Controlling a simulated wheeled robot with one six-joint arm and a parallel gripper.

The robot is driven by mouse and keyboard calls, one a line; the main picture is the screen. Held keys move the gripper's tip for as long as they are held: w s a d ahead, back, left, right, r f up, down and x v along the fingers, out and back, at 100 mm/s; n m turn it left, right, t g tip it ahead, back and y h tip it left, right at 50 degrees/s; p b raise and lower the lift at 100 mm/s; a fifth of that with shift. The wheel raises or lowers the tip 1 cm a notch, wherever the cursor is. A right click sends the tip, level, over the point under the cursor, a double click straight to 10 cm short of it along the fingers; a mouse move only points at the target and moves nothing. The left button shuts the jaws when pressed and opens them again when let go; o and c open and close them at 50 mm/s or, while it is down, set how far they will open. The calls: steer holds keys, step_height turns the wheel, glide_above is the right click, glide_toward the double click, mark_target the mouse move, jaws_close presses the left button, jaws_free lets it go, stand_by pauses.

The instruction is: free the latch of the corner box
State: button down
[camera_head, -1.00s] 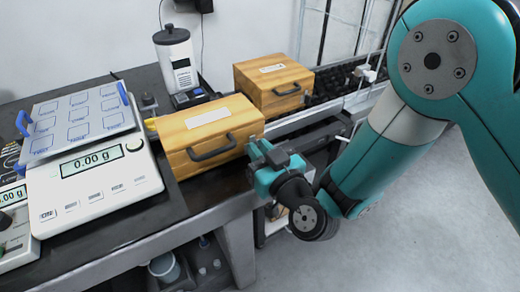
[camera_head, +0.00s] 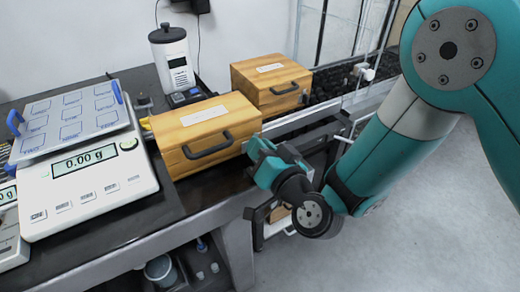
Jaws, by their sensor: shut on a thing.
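The corner box (camera_head: 205,118) is a light wooden case with a dark handle (camera_head: 208,146) on its front. It sits, lid down, near the table's right edge, beside the scale. My gripper (camera_head: 256,147) is at the right end of this box, with its teal fingers against that side. It is shut on what appears to be the box's latch. The latch itself is hidden by the fingers, so its position cannot be told.
A white scale (camera_head: 85,178) reading 0.00 g carries a blue-handled tray (camera_head: 75,118). A white canister (camera_head: 172,58) stands at the back. Open floor lies at right.

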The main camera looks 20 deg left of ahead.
steer(key=shift+m, duration=0.5)
steer(key=c, duration=1.1)
jaws_free()
steer(key=shift+d+f, duration=0.1)
